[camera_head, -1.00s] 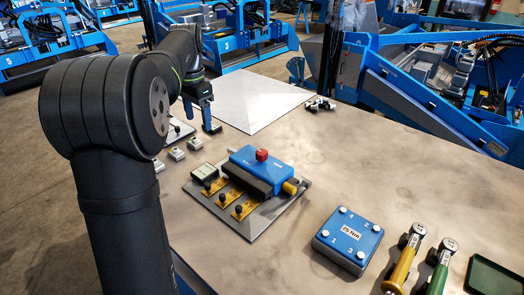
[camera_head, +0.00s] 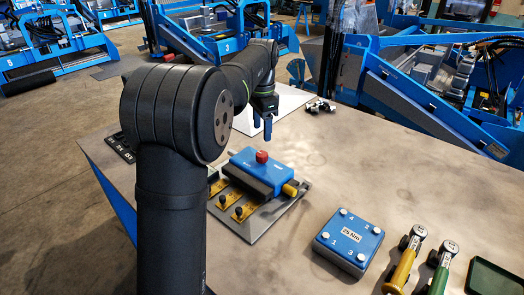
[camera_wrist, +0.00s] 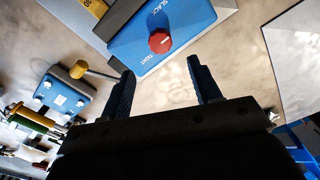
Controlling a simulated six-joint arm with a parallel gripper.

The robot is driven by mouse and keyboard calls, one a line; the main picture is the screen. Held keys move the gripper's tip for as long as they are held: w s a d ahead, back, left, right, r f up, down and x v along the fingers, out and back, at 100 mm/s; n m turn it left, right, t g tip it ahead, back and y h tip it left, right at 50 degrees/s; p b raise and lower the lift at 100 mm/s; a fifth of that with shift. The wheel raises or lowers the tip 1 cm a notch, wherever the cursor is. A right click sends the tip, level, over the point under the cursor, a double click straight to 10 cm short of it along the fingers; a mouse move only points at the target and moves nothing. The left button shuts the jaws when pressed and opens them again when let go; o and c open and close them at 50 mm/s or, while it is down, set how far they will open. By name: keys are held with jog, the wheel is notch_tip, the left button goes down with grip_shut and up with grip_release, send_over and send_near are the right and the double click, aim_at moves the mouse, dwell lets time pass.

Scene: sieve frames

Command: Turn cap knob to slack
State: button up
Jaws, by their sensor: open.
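The red cap knob (camera_head: 262,156) sits on top of a blue block (camera_head: 252,170) fixed on a grey plate on the table. In the wrist view the knob (camera_wrist: 160,41) is round with a white index line, between the printed words SLACK and TIGHT; the line points nearer to TIGHT than to SLACK. My gripper (camera_head: 262,130) is above the table behind the block, fingers pointing down. In the wrist view its two fingers (camera_wrist: 163,80) are spread and empty, and the knob lies beyond their tips, apart from them.
A yellow-ended fitting (camera_head: 290,189) projects from the block's right side. Yellow tabs with black knobs (camera_head: 238,211) line its front. A blue 25 Nm box (camera_head: 348,240), a yellow-handled tool (camera_head: 403,265) and a green-handled tool (camera_head: 440,265) are to the right. A white sheet (camera_head: 285,100) lies behind.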

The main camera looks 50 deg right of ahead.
aim_at(262, 153)
notch_tip(262, 153, down, 9)
dwell(0.3)
jog(key=c, duration=1)
